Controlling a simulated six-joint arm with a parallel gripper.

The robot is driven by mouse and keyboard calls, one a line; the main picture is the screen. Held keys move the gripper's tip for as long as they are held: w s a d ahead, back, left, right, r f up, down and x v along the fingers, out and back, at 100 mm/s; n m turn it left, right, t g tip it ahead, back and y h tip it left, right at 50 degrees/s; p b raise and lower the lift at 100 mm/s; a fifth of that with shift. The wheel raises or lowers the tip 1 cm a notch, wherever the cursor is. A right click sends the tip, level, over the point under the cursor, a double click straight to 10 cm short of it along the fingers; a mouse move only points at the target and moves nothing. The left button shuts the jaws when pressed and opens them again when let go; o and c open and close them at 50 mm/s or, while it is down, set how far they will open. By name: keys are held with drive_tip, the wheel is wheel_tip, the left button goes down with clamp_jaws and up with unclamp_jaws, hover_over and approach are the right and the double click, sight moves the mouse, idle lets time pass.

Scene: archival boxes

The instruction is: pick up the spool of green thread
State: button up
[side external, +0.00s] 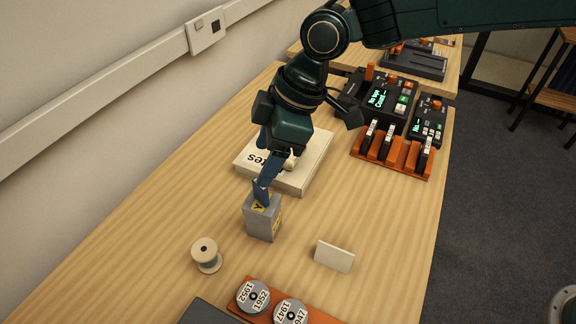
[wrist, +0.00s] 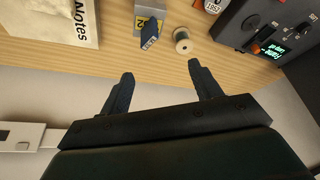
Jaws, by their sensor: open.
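A small spool (side external: 206,254) with cream end discs stands upright on the wooden table, left of a grey box (side external: 263,224) with a yellow label. The spool (wrist: 183,46) also shows in the wrist view, beyond my fingertips and beside the grey box (wrist: 149,12). My gripper (side external: 266,184) points down near the box top in the side view; whether it touches is unclear. In the wrist view my gripper (wrist: 160,76) has its fingers wide apart, with nothing between them.
A white box marked "Notes" (side external: 312,165) lies behind the grey box. A blank white card (side external: 334,256) stands to the right. Reels (side external: 290,313) sit on an orange base at the front. Dark devices (side external: 384,100) stand at the back right. Table left of the spool is clear.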

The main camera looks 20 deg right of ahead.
sight(207, 248)
drive_tip(key=s+a+f+n+g, duration=0.1)
drive_tip(key=s+a+f+n, duration=0.1)
drive_tip(key=a+f, duration=0.5)
drive_tip(key=shift+s+a+f+n, duration=0.3)
drive_tip(key=shift+a, duration=0.65)
drive_tip(key=shift+f, duration=0.1)
drive_tip(key=shift+x, duration=4.2)
drive_tip(key=shift+a, duration=0.15)
drive_tip(key=shift+x, duration=2.55)
drive_tip(key=shift+a, duration=0.1)
drive_tip(key=c, duration=0.9)
